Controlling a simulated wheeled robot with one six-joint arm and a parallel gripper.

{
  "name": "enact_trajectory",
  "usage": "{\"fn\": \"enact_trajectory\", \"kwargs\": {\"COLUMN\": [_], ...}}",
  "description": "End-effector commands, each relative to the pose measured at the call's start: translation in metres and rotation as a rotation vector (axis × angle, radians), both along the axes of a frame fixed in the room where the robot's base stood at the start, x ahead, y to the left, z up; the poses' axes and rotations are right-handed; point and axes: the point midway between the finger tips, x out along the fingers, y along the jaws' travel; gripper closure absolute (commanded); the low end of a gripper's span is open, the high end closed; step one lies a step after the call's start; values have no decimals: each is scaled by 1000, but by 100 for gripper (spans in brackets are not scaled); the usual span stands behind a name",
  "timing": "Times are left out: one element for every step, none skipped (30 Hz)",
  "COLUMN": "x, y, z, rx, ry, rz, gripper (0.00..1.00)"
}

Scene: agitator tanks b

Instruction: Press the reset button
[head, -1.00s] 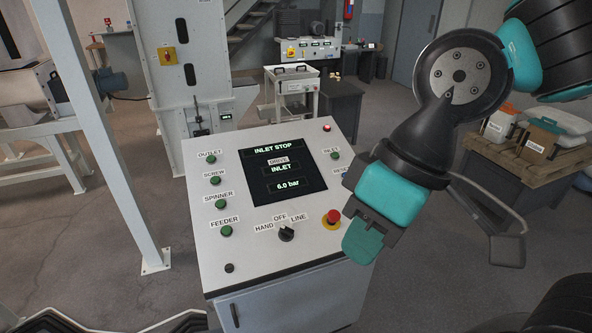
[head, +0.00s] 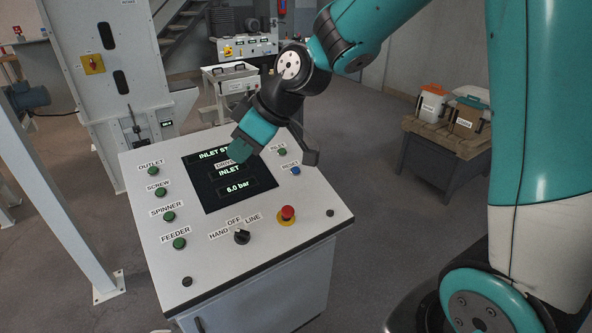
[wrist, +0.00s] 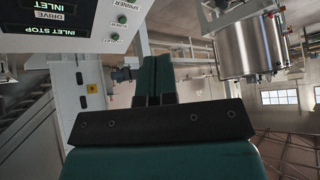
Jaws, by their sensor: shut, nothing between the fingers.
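The reset button is a small blue button (head: 295,170) on the right side of the sloped control panel (head: 160,246), beside a label reading RESET. It shows clear of my arm in the head view. My gripper (head: 238,152) is shut and empty. In the head view it appears in front of the upper part of the panel's dark screen (head: 215,192), to the left of the blue button. In the wrist view my closed fingers (wrist: 153,80) point up the picture, and the blue button is not in that view.
A red stop button (head: 287,213) on a yellow base and a black selector knob (head: 242,237) sit on the lower panel. Green buttons (head: 179,243) line its left side. A white post (head: 60,190) stands to the left. Open floor lies right of the panel.

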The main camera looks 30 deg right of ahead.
Motion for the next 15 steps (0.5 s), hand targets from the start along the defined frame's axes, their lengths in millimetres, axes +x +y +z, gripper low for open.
{"fn": "enact_trajectory", "kwargs": {"x": [32, 50, 72, 88, 103, 121, 134, 145, 159, 168, 175, 183, 189, 192, 197], "y": [-18, -28, -43, -56, -68, -87, -101, -115, -135, -150, -163, -181, -194, -205, -219], "z": [-14, -20, -30, -38, -45, -57, -66, -75, -87, -96, -104, -116, -123, -131, -140], "rx": [-2, -7, -18, -28, -42, -62, -81, -102, -132, -155, -178, -212, -237, -261, -290], "ry": [-64, -110, -172, -217, -262, -322, -365, -407, -461, -497, -533, -575, -603, -628, -658], "rz": [-6, -4, -5, -7, -10, -14, -19, -25, -33, -40, -47, -56, -63, -69, -77], "gripper": [100, 100, 100, 100, 100, 100, 100, 100, 100, 100, 100, 100, 100, 100, 100]}}
